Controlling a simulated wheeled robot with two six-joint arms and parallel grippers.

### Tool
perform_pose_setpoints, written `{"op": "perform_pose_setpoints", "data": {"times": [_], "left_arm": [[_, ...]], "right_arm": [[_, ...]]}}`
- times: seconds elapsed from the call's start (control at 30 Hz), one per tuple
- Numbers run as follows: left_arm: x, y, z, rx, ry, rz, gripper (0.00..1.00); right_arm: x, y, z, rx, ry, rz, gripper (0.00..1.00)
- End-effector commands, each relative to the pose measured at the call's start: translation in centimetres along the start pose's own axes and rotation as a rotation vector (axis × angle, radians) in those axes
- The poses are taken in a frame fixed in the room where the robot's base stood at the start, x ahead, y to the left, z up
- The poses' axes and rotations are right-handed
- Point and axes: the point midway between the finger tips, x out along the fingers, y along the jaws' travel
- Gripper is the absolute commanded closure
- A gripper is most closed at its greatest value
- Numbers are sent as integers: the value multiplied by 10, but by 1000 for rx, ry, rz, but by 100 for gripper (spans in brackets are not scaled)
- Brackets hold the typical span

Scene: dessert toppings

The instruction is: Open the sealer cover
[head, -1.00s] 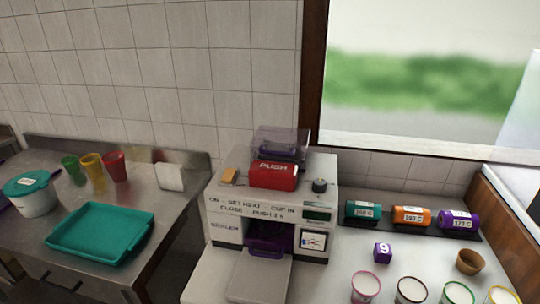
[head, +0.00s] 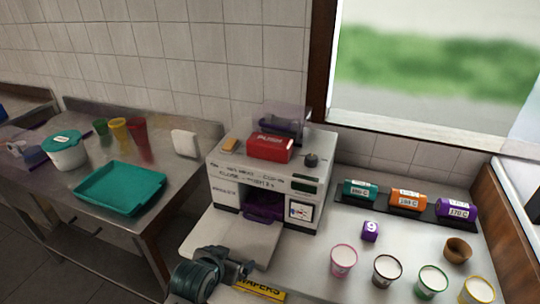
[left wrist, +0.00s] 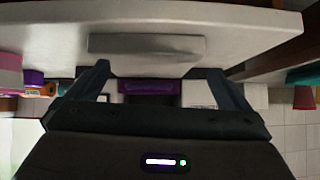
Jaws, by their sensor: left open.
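The sealer (head: 226,188) is a white box machine on the counter, with a red PUSH block (head: 270,149) on top. A clear, smoky cover (head: 291,118) with a purple part stands at the top back, behind the red block; I cannot tell how far it is open. A purple tray (head: 262,208) sits in the front slot and also shows in the left wrist view (left wrist: 150,87). My left gripper (head: 246,264) is open and empty, low in front of the sealer and apart from it. Its fingers (left wrist: 158,72) spread wide in the wrist view. My right gripper is out of view.
Labelled rolls in teal, orange (head: 407,201) and purple stand on a dark rack at right. A purple cube (head: 370,231) and several filled cups (head: 387,271) are on the counter. A yellow wafers box (head: 262,291) lies near my gripper. A teal tray (head: 118,190) is at left.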

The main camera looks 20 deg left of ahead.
Motion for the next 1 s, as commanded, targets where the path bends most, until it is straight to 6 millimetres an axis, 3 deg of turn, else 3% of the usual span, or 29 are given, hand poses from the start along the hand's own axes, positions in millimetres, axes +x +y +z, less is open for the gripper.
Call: {"op": "perform_pose_setpoints", "data": {"times": [0.17,0.3,0.4,0.53,0.6,0.77,1.0], "left_arm": [[13,2,-71,-14,173,5,0],[16,3,-144,-27,347,10,0],[10,4,-203,-38,490,14,0],[-2,4,-264,-49,641,19,0],[-7,5,-284,-53,691,20,0],[-11,5,-304,-56,735,21,0],[12,5,-328,-57,733,21,0]], "right_arm": [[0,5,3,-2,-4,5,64],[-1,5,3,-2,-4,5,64],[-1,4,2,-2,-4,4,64],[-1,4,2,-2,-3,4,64],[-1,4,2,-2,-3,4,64],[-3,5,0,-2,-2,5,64],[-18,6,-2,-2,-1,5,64]]}}
